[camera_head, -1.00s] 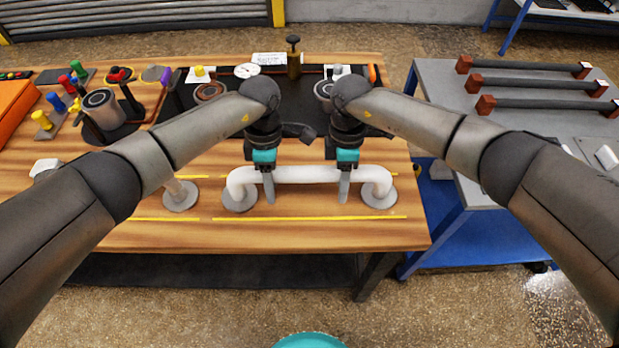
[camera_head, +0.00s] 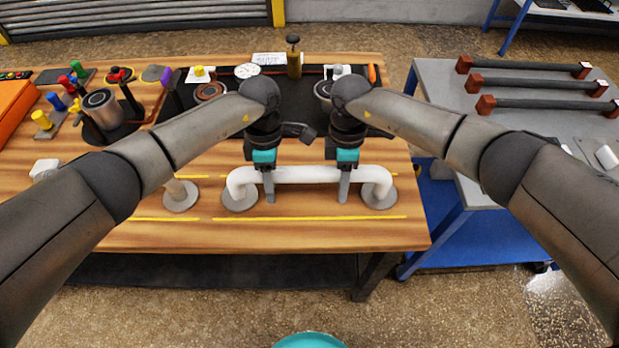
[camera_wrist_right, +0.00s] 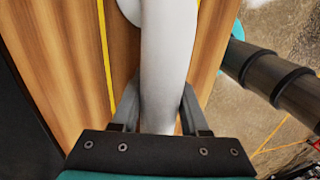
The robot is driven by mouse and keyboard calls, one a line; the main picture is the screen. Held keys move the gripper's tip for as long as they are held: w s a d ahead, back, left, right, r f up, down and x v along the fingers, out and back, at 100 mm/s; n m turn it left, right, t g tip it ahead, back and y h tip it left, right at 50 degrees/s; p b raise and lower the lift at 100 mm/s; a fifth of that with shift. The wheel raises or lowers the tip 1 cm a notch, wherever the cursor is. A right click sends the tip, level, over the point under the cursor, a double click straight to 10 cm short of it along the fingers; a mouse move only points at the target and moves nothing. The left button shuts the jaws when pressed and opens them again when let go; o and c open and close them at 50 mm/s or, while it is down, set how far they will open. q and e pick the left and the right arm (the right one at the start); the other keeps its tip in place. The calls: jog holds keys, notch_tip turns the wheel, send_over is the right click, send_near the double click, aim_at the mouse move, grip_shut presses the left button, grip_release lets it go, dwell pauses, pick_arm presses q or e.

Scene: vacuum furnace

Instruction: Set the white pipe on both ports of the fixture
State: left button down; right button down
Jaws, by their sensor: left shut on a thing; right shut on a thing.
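The white pipe (camera_head: 305,174) is a bridge shape with both ends bent down, each over a round grey disc on the wooden table. My left gripper (camera_head: 269,190) is shut on the straight run near its left bend. My right gripper (camera_head: 344,188) is shut on the run near its right bend. The right wrist view shows the pipe (camera_wrist_right: 168,70) between the fingers of that gripper (camera_wrist_right: 160,112). The black fixture (camera_head: 225,118) lies behind, partly hidden by my arms. It bears a brown ring port (camera_head: 210,91) and a silver ring port (camera_head: 323,89).
A gauge (camera_head: 247,71) and a brass valve (camera_head: 294,62) stand at the fixture's back. Dark bars (camera_head: 537,84) lie on the grey right table. The table's front strip (camera_head: 300,234) is clear.

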pick_arm(q)
jog(key=shift+w+r, duration=0.1)
jog(key=shift+r, duration=0.05)
pick_arm(e)
jog(key=shift+r, duration=0.15)
